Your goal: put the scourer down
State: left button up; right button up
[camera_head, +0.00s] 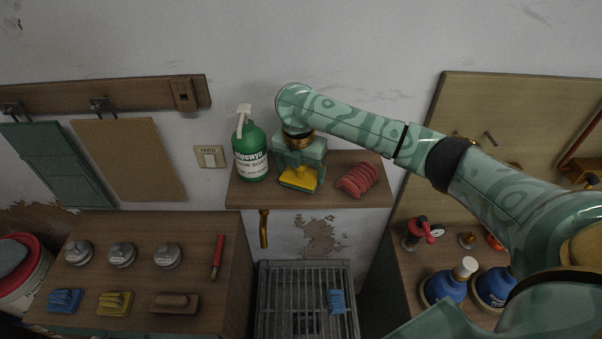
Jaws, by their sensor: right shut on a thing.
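My right gripper (299,166) reaches in from the right and points down over the wall shelf (376,197). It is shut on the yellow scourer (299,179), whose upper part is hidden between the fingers. The scourer is at the shelf, between the green soap bottle (251,158) and a red ribbed thing (358,180). I cannot tell whether its underside touches the shelf board. My left gripper is not in view.
The pump bottle stands close left of my gripper. Below, a metal grate (305,265) holds a blue piece (337,301). The left bench (140,280) carries several lids, brushes and a red-handled tool (218,256). Blue demijohns (446,287) stand at the lower right.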

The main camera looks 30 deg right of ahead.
jog(key=shift+f, duration=0.4)
jog(key=shift+r, duration=0.1)
jog(key=o, duration=0.9)
jog(key=shift+c, duration=0.2)
jog(key=r+p, duration=0.1)
jog(key=r, duration=0.3)
jog(key=r+p, duration=0.1)
jog(key=r, duration=0.3)
jog(key=s+a+r+p, duration=0.1)
jog(key=r+p, duration=0.1)
jog(key=r, duration=0.2)
